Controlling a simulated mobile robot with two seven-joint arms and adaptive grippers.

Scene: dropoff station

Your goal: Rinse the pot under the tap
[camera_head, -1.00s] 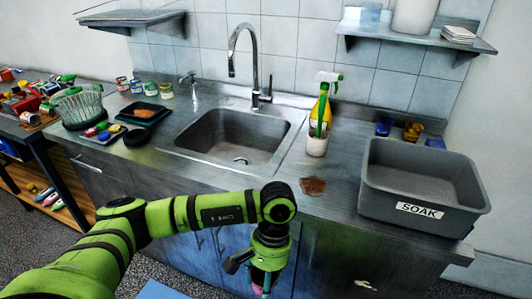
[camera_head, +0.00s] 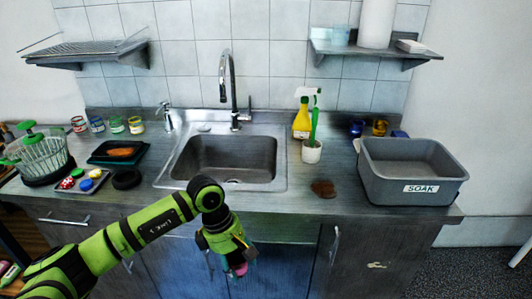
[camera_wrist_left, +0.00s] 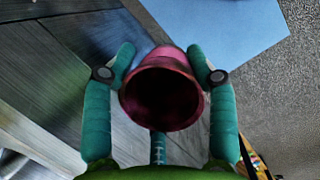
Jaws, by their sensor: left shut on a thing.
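My left gripper (camera_head: 238,262) hangs in front of the counter, below its front edge. It is shut on a small reddish-pink pot (camera_wrist_left: 160,98), whose dark open mouth faces the wrist camera between the teal fingers. In the head view only a bit of the pot (camera_head: 241,269) shows at the fingertips. The chrome tap (camera_head: 232,95) rises behind the sink (camera_head: 182,165), with its spout over the basin. No running water is visible. The pot is well in front of and below the sink. My right gripper is not in view.
Right of the sink stand a white cup holding a green brush (camera_head: 312,152), a yellow spray bottle (camera_head: 301,122) and a grey SOAK tub (camera_head: 420,188). A brown stain (camera_head: 323,188) is near the counter edge.

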